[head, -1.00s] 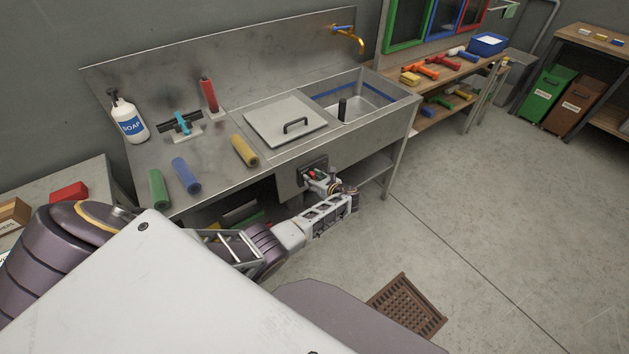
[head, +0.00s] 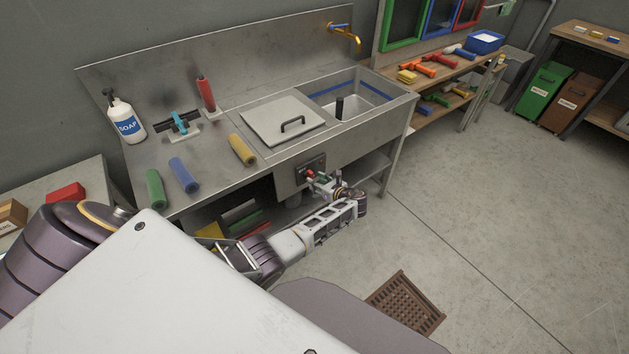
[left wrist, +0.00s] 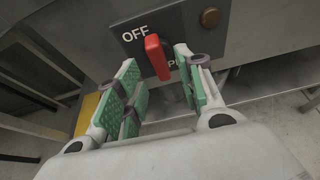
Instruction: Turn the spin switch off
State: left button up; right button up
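The spin switch is a red lever (left wrist: 157,57) on a dark plate (left wrist: 187,28) on the front of the steel sink unit. "OFF" is printed to the lever's upper left, and a partly hidden label lies to its lower right. The lever leans slightly, its top towards the left. In the head view the red lever (head: 310,174) shows small beside my left gripper (head: 317,181). My left gripper is open. Its green-padded fingers stand on either side of the lever in the left wrist view, with gaps showing. My right gripper is out of view.
The sink unit (head: 350,137) has a lidded basin (head: 283,118) and an open basin above the panel. The floor to the right is mostly clear.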

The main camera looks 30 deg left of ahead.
pick_arm(q)
jog(key=v, duration=0.7)
jog(key=shift+s+r, duration=0.15)
jog(key=shift+r, duration=0.05)
jog(key=shift+d, duration=0.15)
dwell(0.4)
